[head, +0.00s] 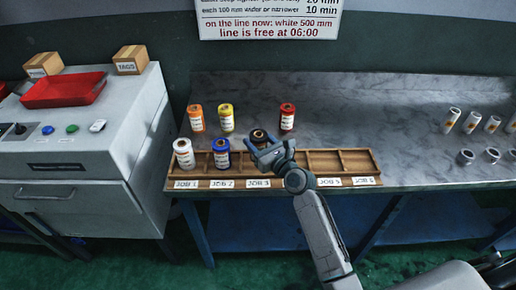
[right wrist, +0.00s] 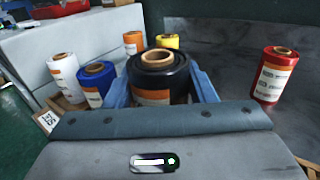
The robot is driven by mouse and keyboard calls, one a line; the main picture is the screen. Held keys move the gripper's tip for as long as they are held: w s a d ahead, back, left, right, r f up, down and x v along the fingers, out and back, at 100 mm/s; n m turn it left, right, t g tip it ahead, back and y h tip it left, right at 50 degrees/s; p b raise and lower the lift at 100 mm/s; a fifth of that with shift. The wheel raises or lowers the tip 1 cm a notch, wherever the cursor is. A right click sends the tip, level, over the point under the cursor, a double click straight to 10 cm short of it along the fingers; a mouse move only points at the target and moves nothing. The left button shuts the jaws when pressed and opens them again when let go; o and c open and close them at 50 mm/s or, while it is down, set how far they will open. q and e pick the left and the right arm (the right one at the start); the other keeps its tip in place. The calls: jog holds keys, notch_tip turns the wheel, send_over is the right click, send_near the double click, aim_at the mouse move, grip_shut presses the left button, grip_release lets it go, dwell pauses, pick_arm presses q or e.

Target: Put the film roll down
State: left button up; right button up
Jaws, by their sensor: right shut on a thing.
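My right gripper (head: 267,153) is shut on a black film roll (head: 259,135), held upright over the JOB 3 part of the wooden rack (head: 330,162). In the right wrist view the black roll (right wrist: 158,78) stands between the blue fingers; its underside is hidden, so I cannot tell whether it touches the rack. A white roll (head: 184,153) stands in the JOB 1 compartment and a blue roll (head: 221,153) in JOB 2. The compartments to the right of the gripper look empty. My left gripper is not in view.
Behind the rack stand an orange roll (head: 197,118), a yellow roll (head: 226,117) and a red roll (head: 287,117). Several white cores (head: 451,120) are at the right of the steel bench (head: 390,100). A grey machine with a red tray (head: 64,90) is at the left.

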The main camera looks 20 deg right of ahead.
aim_at(258, 148)
jog(key=shift+w+f+b, duration=0.2)
jog(key=shift+f+b, duration=0.5)
jog(key=shift+f, duration=0.95)
jog(key=shift+a+f, duration=0.1)
jog(key=shift+f, duration=0.15)
jog(key=o, duration=1.1)
jog(key=shift+s+r, duration=0.15)
jog(key=shift+r, duration=0.05)
jog(key=v, duration=1.1)
jog(key=shift+s+r, duration=0.1)
jog(key=shift+s, duration=0.25)
